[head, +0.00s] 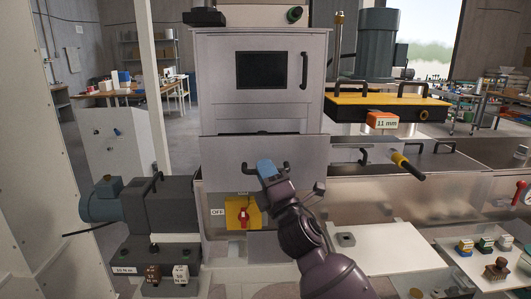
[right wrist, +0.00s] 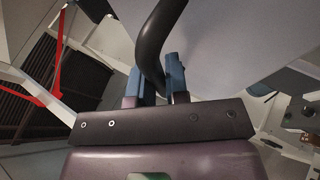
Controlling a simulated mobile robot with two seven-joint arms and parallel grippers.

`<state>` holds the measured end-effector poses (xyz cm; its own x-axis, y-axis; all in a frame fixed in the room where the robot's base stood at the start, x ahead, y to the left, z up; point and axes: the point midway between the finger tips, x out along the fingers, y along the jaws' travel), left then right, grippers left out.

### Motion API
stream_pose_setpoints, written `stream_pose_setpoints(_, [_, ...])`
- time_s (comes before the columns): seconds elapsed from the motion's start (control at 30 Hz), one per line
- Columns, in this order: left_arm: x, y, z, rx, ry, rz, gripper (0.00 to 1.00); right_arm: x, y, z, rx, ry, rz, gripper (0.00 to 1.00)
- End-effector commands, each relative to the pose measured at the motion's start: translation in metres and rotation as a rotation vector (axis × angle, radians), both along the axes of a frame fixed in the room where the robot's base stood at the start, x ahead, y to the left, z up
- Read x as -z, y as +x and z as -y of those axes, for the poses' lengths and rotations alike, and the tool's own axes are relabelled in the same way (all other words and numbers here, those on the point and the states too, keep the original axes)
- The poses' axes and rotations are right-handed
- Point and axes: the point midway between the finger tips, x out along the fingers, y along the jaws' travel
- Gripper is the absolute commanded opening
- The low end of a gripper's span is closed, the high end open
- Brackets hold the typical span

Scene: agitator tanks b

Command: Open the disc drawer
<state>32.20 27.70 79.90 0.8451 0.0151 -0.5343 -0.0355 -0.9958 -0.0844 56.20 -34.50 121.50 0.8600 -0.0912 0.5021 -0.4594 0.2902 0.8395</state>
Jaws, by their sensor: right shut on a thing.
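The disc drawer (head: 225,155) appears to be the wide grey metal front low on the tall cabinet. A narrow dark gap shows above its top edge; I cannot tell how far out it stands. Its dark curved handle (head: 284,166) is on the front, partly hidden by my gripper. My right gripper (head: 266,168) is at this handle, its arm coming up from below right. In the right wrist view the dark handle (right wrist: 151,45) runs down between the blue fingers of my right gripper (right wrist: 158,88), which are shut on it. My left gripper is not in view.
The cabinet (head: 218,80) has a dark window and an upright handle above. Below the drawer is a yellow plate with a red switch (head: 243,213). A grey motor unit (head: 170,205) stands at left. A yellow-topped lid (head: 385,98) and a pale plate (head: 390,245) are at right.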

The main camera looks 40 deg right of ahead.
Motion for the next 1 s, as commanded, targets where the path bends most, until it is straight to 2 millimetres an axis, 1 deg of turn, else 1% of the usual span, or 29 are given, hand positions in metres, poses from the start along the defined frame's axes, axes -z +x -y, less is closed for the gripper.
stream_pose_setpoints(0.03, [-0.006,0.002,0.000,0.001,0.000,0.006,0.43,-0.001,-0.010,-0.005,0.001,0.002,-0.001,0.00])
stream_pose_setpoints(0.1, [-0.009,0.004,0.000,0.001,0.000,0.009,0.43,-0.001,-0.020,-0.012,0.000,0.003,-0.001,0.00])
stream_pose_setpoints(0.2, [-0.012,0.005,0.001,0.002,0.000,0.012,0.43,0.000,-0.032,-0.019,0.001,0.002,-0.001,0.00])
stream_pose_setpoints(0.33, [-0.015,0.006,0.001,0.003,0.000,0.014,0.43,0.000,-0.042,-0.025,0.001,0.001,-0.001,0.00])
stream_pose_setpoints(0.5, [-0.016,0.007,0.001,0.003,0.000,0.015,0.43,0.000,-0.048,-0.029,0.001,-0.001,-0.001,0.00])
stream_pose_setpoints(0.87, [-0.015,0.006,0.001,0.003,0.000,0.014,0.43,0.001,-0.049,-0.030,0.000,-0.002,0.000,0.00])
stream_pose_setpoints(0.9, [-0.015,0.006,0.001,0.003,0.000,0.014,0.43,0.001,-0.048,-0.030,0.000,-0.002,0.000,0.19])
stream_pose_setpoints(0.93, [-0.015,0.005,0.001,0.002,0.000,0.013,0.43,0.001,-0.048,-0.030,0.000,-0.002,0.000,0.24])
stream_pose_setpoints(1.0, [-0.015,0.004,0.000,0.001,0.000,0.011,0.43,0.001,-0.048,-0.030,0.000,-0.001,0.000,0.24])
